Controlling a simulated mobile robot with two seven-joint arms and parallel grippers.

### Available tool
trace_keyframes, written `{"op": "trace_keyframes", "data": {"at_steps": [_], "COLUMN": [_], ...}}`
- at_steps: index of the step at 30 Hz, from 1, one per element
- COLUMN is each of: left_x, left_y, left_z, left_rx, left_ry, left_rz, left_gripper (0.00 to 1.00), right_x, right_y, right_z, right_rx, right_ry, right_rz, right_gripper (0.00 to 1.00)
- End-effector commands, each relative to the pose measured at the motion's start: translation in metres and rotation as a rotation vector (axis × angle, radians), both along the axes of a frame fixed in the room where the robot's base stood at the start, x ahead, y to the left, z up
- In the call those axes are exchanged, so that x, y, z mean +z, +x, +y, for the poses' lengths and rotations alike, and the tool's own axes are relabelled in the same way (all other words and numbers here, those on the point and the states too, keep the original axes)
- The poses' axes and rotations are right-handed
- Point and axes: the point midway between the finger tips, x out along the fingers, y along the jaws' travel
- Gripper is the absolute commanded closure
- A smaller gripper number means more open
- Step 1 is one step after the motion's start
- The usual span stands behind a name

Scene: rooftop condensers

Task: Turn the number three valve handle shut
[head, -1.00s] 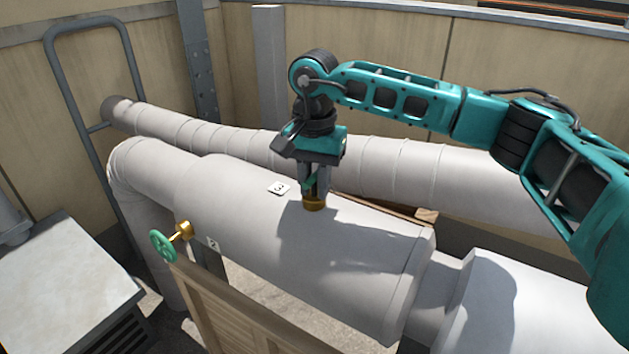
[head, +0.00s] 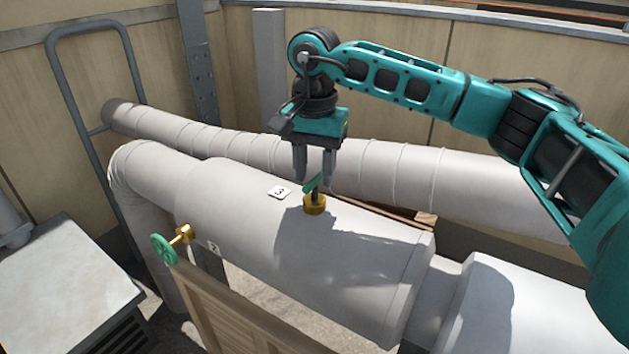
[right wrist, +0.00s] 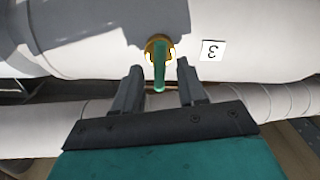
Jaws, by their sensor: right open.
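The number three valve handle is a small green lever (head: 316,183) on a brass base (head: 315,205) on top of the big white pipe, beside a tag marked 3 (head: 279,192). My right gripper (head: 314,182) points down over the lever, its fingers apart and empty. In the right wrist view the green lever (right wrist: 159,68) lies between the two open fingers (right wrist: 156,75), with a gap on each side; the brass base (right wrist: 159,47) and the 3 tag (right wrist: 213,50) show beyond. My left gripper is not in view.
A green handwheel (head: 164,249) on a brass stem, by a tag marked 2 (head: 213,246), sticks out of the pipe's near side. A wooden panel (head: 235,310) stands in front. A thinner wrapped pipe (head: 385,168) runs behind. A grey cabinet (head: 62,285) is at left.

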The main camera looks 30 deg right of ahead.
Motion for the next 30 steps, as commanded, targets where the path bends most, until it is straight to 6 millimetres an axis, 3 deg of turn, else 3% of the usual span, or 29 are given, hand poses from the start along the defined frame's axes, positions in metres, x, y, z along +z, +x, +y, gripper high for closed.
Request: {"op": "trace_keyframes", "data": {"at_steps": [1,6,12,18,30], "left_x": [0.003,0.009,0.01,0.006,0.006], "left_y": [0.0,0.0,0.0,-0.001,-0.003], "left_z": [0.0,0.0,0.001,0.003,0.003], "left_rx": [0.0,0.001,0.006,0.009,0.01], "left_ry": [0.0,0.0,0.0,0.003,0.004], "left_rz": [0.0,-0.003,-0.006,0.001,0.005], "left_gripper": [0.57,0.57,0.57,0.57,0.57], "right_x": [0.015,0.053,0.082,0.091,0.091], "right_y": [0.001,0.0,0.0,0.0,0.0], "right_z": [0.001,0.001,0.001,0.0,0.0], "right_rx": [0.0,0.001,0.002,0.002,0.002], "right_ry": [0.002,0.002,0.001,0.0,0.001], "right_rz": [-0.005,-0.004,-0.002,0.0,-0.001], "right_gripper": [0.59,0.59,0.59,0.59,0.59]}}
